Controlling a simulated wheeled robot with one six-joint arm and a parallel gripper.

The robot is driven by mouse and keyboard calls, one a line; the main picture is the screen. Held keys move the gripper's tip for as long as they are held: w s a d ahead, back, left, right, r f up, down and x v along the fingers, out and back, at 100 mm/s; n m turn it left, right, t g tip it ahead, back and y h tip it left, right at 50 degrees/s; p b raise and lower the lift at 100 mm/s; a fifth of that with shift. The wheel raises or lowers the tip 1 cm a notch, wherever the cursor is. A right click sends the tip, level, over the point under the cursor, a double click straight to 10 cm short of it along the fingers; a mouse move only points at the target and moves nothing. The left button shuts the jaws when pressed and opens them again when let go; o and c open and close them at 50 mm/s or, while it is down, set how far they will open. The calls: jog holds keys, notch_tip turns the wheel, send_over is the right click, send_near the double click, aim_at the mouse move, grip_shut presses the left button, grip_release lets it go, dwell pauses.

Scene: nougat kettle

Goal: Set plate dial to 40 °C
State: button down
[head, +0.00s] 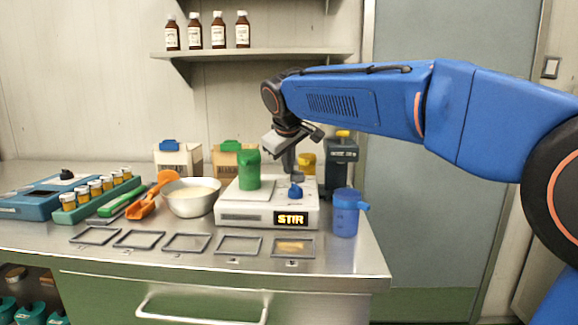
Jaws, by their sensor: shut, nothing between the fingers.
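The white hot plate (240,209) stands on the steel bench, with a lit display (291,219) that appears to read "STIR". A blue dial (295,191) sits on its top at the right; its setting is too small to read. A green vessel (249,170) stands on the plate's heating surface. My gripper (289,171) is shut and empty, pointing down above the right rear of the hot plate. It is behind and above the blue dial and looks apart from it.
A blue jug (346,213) stands close right of the hot plate, and a dark grey device (341,160) stands behind. A metal bowl (190,197) and orange scoop (148,200) are at left. Several square frames (186,243) lie along the front. A bottle shelf (270,53) hangs above.

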jog(key=shift+w+a+m+h, duration=0.2)
jog(key=shift+m+h, duration=0.25)
jog(key=shift+m, duration=0.25)
jog(key=shift+w+a+m+h, duration=0.15)
jog(key=shift+m+h, duration=0.3)
jog(key=shift+m, duration=0.25)
jog(key=shift+w+m+g+h, duration=0.3)
jog(key=shift+m+h, duration=0.3)
jog(key=shift+m, duration=0.4)
jog(key=shift+w, duration=0.2)
